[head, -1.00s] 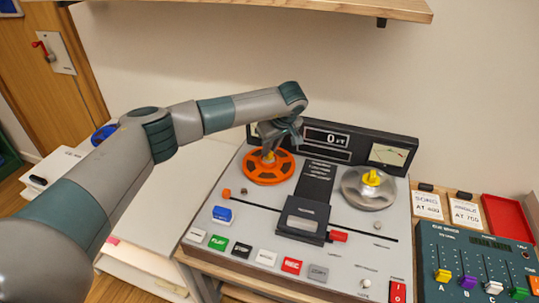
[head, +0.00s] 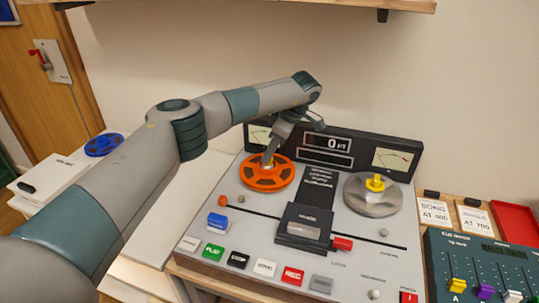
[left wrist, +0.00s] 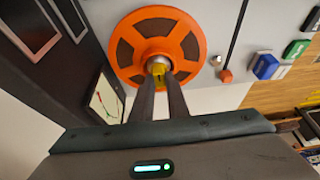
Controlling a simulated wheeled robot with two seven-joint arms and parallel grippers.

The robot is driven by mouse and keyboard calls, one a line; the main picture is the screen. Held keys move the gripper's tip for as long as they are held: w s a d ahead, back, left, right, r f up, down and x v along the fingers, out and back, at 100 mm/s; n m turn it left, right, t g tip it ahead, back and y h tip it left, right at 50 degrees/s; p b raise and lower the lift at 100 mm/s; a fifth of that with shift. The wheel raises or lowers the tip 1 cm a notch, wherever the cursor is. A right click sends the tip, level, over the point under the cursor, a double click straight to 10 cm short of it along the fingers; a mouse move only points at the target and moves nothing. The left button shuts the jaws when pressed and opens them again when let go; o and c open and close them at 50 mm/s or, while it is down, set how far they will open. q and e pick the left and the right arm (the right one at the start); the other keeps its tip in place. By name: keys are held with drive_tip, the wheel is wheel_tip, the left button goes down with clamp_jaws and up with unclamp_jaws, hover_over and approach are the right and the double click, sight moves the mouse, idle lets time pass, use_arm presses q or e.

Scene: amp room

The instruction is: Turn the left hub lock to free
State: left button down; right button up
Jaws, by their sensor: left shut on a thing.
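The orange reel (head: 267,174) sits on the left hub of the tape deck (head: 330,240). At its centre is the left hub lock, a small yellow knob (left wrist: 158,69), mostly covered by my fingers in the head view. My left gripper (left wrist: 160,85) is shut on this knob, one finger on each side, reaching down at a slant from the upper right in the head view. It also shows there over the reel (head: 269,156). How far the lock is turned is hard to tell. My right gripper is not in view.
The right hub (head: 370,198) carries a bare metal disc with a yellow lock (head: 375,183). The meter panel (head: 330,150) stands close behind the gripper. A mixer (head: 480,265) stands at the right, a blue reel (head: 103,144) at the far left. A shelf (head: 250,5) overhangs the back.

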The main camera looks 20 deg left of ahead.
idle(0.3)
use_arm(q)
drive_tip(key=c, duration=1.7)
unclamp_jaws()
drive_tip(key=shift+r, duration=0.15)
